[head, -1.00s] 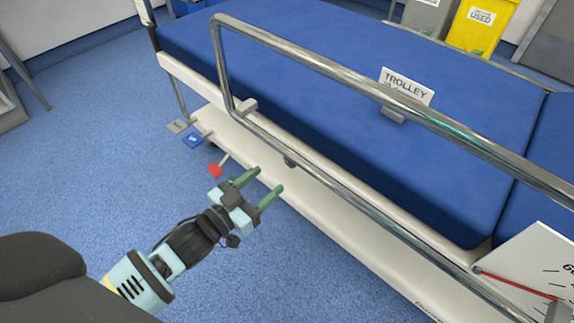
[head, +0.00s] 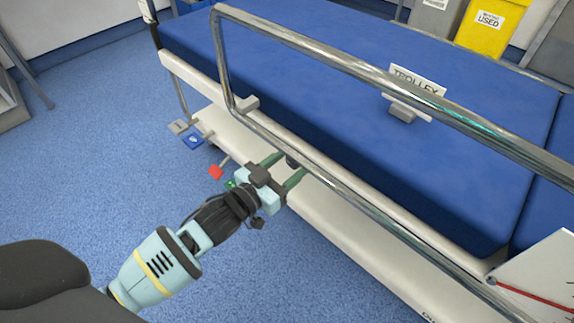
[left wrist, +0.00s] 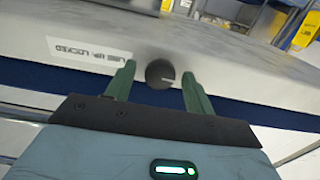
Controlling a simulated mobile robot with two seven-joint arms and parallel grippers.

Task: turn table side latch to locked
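The side latch (left wrist: 160,74) is a dark round knob with a pale line on it, on the table's side. In the left wrist view it sits between the green fingertips, and no finger visibly touches it. The knob shows small in the head view (head: 292,162), just past my gripper. My left gripper (head: 289,168) is open, its fingers pointing at the table side; it also shows in the left wrist view (left wrist: 160,76). A label (left wrist: 90,48) left of the knob seems to read "line up: locked". My right gripper is not in view.
A chrome side rail (head: 335,185) runs along the table (head: 330,100) just above and beyond my left gripper. Grey, blue (head: 193,142) and red (head: 216,172) pedals stick out at the lower left. Open blue floor lies on the left.

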